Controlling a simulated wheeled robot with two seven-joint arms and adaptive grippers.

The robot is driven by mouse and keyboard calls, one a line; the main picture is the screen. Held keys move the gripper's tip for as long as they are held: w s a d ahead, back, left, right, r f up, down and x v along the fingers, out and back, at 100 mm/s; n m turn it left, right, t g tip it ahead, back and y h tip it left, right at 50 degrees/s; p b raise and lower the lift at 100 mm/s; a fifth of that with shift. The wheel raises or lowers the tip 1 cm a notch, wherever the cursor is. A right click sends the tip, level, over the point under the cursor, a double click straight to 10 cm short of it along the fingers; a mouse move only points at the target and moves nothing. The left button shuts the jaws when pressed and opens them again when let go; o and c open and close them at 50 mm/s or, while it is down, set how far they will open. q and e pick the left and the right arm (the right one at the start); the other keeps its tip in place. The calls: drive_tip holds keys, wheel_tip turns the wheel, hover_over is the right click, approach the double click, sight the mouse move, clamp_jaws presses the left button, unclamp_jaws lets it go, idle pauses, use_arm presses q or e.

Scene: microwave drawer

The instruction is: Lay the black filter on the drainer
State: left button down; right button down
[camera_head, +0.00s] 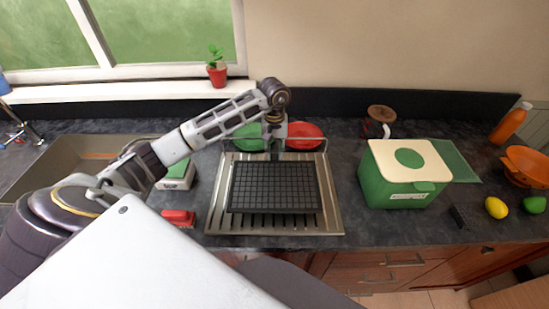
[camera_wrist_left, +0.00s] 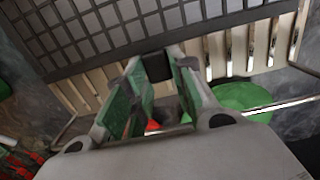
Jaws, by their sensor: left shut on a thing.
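The black filter (camera_head: 273,190) is a flat dark grid panel. In the head view it lies over the slatted metal drainer (camera_head: 224,224), inside its rim; whether it rests on the slats or is just above them I cannot tell. My left gripper (camera_head: 276,153) is at the filter's far edge, shut on it. In the left wrist view the filter (camera_wrist_left: 90,30) spans the top and the gripper fingers (camera_wrist_left: 158,68) meet its edge. Drainer slats (camera_wrist_left: 225,50) show beside it. My right gripper is not in view.
A green plate (camera_head: 247,142) and a red plate (camera_head: 304,135) stand behind the drainer. A green box with a cream lid (camera_head: 408,160) is to the right. A red brush-like item (camera_head: 179,217) and a green-white box (camera_head: 176,178) are to the left, near the sink (camera_head: 60,160).

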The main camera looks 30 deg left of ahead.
use_arm(q)
drive_tip(key=shift+f+p, duration=0.4)
drive_tip(key=shift+f, duration=1.55)
drive_tip(key=c, duration=1.2)
unclamp_jaws()
drive_tip(key=shift+w+r+b, duration=0.15)
drive_tip(key=shift+r+b, duration=0.6)
drive_tip(key=shift+r, duration=2.4)
drive_tip(key=shift+a+r+b, duration=0.1)
drive_tip(key=shift+r+b, duration=0.45)
drive_tip(key=shift+r, duration=2.4)
